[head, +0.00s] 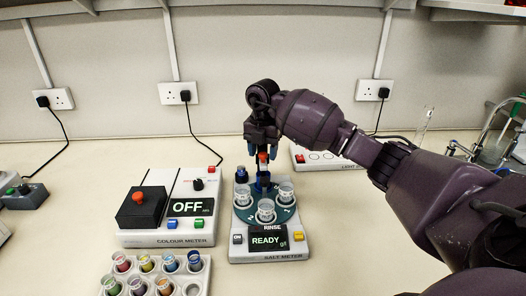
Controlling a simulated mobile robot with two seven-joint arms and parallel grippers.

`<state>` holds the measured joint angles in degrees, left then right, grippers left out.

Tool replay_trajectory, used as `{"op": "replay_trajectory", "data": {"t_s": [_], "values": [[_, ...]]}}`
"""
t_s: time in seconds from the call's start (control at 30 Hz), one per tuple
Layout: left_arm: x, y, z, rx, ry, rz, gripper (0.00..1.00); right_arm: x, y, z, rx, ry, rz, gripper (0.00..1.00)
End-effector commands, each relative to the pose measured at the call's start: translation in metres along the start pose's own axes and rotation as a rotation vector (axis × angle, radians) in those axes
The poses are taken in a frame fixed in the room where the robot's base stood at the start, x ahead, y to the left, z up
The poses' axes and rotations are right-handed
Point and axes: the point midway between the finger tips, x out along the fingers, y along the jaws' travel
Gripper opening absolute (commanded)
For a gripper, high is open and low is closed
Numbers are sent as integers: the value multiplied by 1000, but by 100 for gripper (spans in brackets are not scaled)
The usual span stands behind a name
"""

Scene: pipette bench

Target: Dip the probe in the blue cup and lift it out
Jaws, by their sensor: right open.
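The salt meter (268,256) stands in the middle of the bench, with READY on its display. Its round teal plate (249,217) carries three clear cups, at left (243,196), right (286,191) and front (265,210). A slim upright part with a red top (263,158), apparently the probe, stands behind the cups. My right gripper (262,150) is open, pointing down around that red top. A small dark blue piece (241,174) stands at the plate's back left; I cannot tell whether it is the blue cup. My left gripper is out of view.
The colour meter (165,238), showing OFF, stands close on the left. A rack (204,278) of coloured vials is at front left. A white box (306,163) lies behind right, partly hidden by my right arm. Glassware (424,125) stands at far right.

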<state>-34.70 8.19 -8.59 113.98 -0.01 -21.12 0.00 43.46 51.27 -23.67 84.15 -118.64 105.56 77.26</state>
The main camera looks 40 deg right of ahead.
Motion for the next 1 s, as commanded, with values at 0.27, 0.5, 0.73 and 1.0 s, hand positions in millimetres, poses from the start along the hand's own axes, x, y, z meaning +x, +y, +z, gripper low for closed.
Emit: {"op": "replay_trajectory", "data": {"t_s": [0.27, 0.5, 0.73, 1.0], "values": [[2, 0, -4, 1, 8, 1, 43, 2, 0, 0, 0, 0, 0, 54], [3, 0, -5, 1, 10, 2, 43, 2, 0, 0, 0, 0, 0, 23], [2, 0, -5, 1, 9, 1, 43, 2, 0, 0, 0, 0, 0, 0], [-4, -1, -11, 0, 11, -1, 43, -12, 0, 0, 0, -2, 2, 0]]}}
